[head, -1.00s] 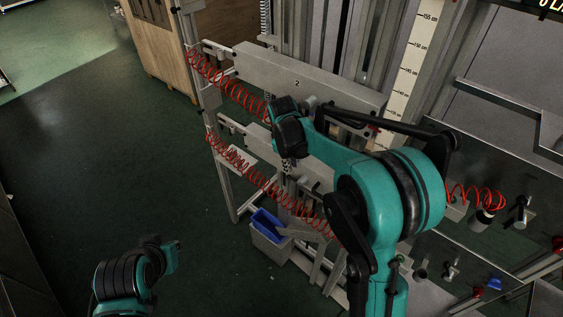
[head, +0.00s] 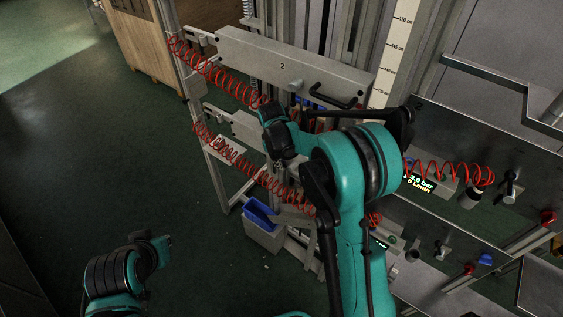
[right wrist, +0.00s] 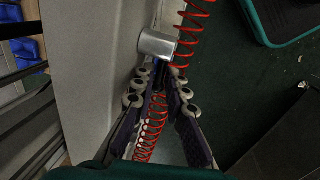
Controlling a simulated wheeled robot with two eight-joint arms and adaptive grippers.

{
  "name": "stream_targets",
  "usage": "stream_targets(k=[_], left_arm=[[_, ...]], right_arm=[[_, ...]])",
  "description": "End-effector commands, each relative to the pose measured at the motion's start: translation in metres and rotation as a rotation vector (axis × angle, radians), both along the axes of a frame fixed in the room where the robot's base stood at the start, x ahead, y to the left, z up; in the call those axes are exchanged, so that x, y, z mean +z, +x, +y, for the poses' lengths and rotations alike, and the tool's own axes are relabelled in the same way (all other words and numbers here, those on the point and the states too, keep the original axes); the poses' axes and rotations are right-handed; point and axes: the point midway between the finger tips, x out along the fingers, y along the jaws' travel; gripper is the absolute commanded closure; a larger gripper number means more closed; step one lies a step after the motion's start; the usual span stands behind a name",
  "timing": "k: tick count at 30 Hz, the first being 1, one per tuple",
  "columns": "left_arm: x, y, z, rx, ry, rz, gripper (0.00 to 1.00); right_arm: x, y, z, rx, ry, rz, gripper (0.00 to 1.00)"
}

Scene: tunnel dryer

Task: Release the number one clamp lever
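The number one clamp lever cannot be made out for certain; no "1" label shows. A grey beam (head: 245,127) sits below the beam marked 2 (head: 245,50), and my right arm covers much of it. My right gripper (right wrist: 159,72) shows in the right wrist view with its fingers a little apart, a red coil visible through the gap. A silver cylinder (right wrist: 157,43) on a grey surface lies just beyond the fingertips; contact cannot be told. In the head view the right gripper's fingers are hard to see.
Red coiled hoses (head: 215,72) run along both beams. A black handle (head: 335,97) is on the upper beam. A grey bin with a blue container (head: 260,213) stands on the floor below. Valves and a lit display (head: 420,183) are at right. Green floor at left is clear.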

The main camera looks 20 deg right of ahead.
Motion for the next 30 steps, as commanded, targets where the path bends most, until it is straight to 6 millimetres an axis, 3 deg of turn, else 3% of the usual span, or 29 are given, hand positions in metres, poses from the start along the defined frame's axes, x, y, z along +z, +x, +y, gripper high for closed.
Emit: stream_targets(k=[26,27,30], left_arm=[[-0.0034,-0.0001,0.0,0.0,0.0,0.0,1.0],[-0.0033,0.0,0.0,0.0,0.0,0.0,1.0],[-0.0033,0.0,0.0,0.0,0.0,0.0,1.0]], right_arm=[[0.0077,-0.0022,-0.0016,0.001,0.13,-0.168,1.0],[0.0078,-0.0022,-0.0016,0.001,0.13,-0.168,0.86],[0.0077,-0.0023,-0.0016,0.001,0.13,-0.168,0.82]])
